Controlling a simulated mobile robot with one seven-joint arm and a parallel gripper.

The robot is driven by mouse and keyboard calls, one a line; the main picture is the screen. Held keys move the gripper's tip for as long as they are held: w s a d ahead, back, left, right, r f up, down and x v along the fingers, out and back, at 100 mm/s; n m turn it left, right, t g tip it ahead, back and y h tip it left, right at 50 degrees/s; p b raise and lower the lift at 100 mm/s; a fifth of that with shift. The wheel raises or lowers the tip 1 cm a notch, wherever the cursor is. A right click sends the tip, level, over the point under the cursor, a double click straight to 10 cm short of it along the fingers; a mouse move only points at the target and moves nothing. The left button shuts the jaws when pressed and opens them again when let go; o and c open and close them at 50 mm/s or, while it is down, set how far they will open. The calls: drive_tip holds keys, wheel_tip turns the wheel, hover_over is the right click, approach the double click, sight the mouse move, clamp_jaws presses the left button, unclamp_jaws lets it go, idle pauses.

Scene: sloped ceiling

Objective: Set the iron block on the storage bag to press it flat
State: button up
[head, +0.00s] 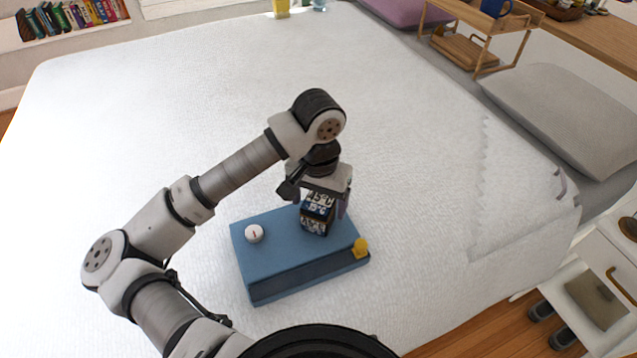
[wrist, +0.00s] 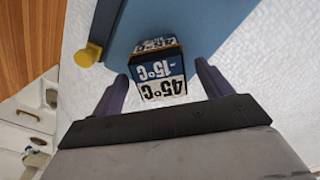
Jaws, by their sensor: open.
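The iron block (head: 316,216) is a small dark block with printed temperature labels, and it appears to rest upright on the right part of the storage bag. The storage bag (head: 275,248) is blue and box-shaped, lying on the bed, with a white round cap (head: 254,233) on top and a yellow tab (head: 360,247) at its right end. My gripper (head: 321,208) is open, pointing down, with its fingers on either side of the block. In the wrist view the block (wrist: 160,77) shows between the two spread fingers, with the blue bag (wrist: 205,25) beneath it.
The white bed (head: 420,190) is clear around the bag. A grey pillow (head: 565,115) and a wooden tray stand (head: 480,45) are at the upper right. A white nightstand (head: 610,265) stands at the right edge, and a bookshelf (head: 70,20) is at the upper left.

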sight(318, 203)
wheel_tip(318, 203, up, 14)
drive_tip(key=b, duration=0.1)
drive_tip(key=shift+f, duration=0.2)
